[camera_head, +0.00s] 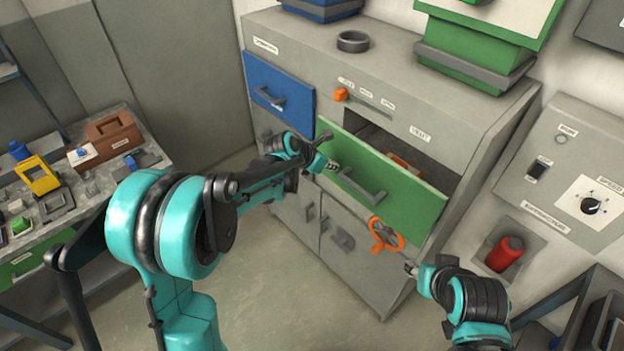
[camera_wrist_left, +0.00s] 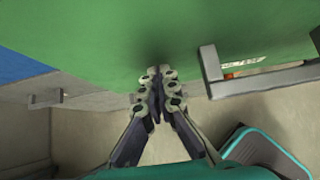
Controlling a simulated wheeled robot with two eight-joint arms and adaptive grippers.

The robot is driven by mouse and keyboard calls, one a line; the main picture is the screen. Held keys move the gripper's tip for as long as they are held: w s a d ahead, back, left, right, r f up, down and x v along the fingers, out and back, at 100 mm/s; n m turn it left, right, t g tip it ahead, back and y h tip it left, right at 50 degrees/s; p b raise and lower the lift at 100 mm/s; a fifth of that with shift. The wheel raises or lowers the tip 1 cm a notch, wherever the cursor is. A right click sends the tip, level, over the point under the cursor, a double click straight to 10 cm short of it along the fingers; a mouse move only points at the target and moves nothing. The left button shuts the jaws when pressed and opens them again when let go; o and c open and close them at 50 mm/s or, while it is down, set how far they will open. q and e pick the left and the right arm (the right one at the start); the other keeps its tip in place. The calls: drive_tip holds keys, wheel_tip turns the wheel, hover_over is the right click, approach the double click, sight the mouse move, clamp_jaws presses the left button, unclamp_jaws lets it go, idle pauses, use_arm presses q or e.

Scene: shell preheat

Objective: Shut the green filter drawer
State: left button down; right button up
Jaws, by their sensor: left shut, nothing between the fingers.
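The green filter drawer (camera_head: 415,199) stands pulled out of the grey cabinet, with a grey bar handle (camera_head: 362,187) on its front. Its open top shows an orange item (camera_head: 404,164) inside. My left gripper (camera_head: 331,166) is shut and empty at the drawer front, left of the handle. In the left wrist view the shut fingertips (camera_wrist_left: 157,80) are at or very close to the green front (camera_wrist_left: 130,35), with the handle (camera_wrist_left: 260,78) to their right; I cannot tell if they touch. My right gripper (camera_head: 410,268) is low at the right; its finger state is unclear.
A blue drawer (camera_head: 279,93) sits left of the green one. An orange ring handle (camera_head: 386,234) is below the green drawer. A control panel with a red part (camera_head: 505,253) is on the right. A cluttered workbench (camera_head: 90,195) stands at the left. Floor between is clear.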

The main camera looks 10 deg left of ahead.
use_arm(q)
drive_tip(key=w+d, duration=0.1)
drive_tip(key=w, duration=0.1)
drive_tip(key=w+d, duration=0.4)
drive_tip(key=w, duration=0.1)
drive_tip(key=shift+d, duration=0.2)
drive_tip(key=shift+w+d, duration=0.1)
drive_tip(key=shift+w+r, duration=0.1)
